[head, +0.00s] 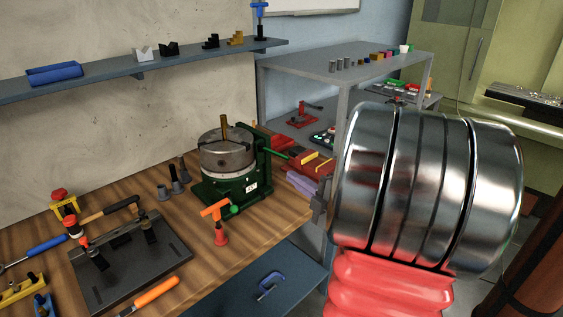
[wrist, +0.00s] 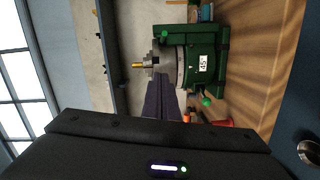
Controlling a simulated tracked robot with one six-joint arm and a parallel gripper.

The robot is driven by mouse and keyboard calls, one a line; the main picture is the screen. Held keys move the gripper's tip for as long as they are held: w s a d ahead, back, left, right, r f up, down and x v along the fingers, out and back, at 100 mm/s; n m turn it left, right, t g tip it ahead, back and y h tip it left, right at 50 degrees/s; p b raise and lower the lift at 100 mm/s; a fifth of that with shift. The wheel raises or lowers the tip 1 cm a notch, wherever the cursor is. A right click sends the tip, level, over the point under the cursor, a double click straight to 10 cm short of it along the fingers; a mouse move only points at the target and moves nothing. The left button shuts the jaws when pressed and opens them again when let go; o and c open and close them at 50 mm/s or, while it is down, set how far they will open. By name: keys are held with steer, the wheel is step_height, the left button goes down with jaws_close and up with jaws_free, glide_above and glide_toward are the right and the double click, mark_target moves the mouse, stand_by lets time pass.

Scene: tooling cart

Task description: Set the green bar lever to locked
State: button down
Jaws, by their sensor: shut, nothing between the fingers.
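In the head view the green bar lever (head: 277,154) is a slim bar at the right side of the green base (head: 224,192) under the grey chuck, sloping down to the right. I cannot tell from its angle whether it is locked. A small green ball knob (head: 235,210) sits low at the base's front. My gripper (head: 296,180) shows as purple-grey fingers, right of and below the lever, apart from it. In the wrist view its fingers (wrist: 162,98) are together and empty, with the base beyond.
An orange T-handle (head: 214,210) with a red foot stands before the base. Grey sockets (head: 175,180) stand behind it on the left. A dark fixture plate (head: 130,262) lies on the wooden bench. A grey shelf unit (head: 345,68) stands behind, with red items on its lower shelf.

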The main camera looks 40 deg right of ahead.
steer(key=shift+w, duration=0.1)
glide_toward(274, 153)
steer(key=shift+w, duration=2.15)
steer(key=shift+a+f, duration=0.1)
steer(key=shift+a, duration=0.15)
steer(key=shift+d, duration=0.1)
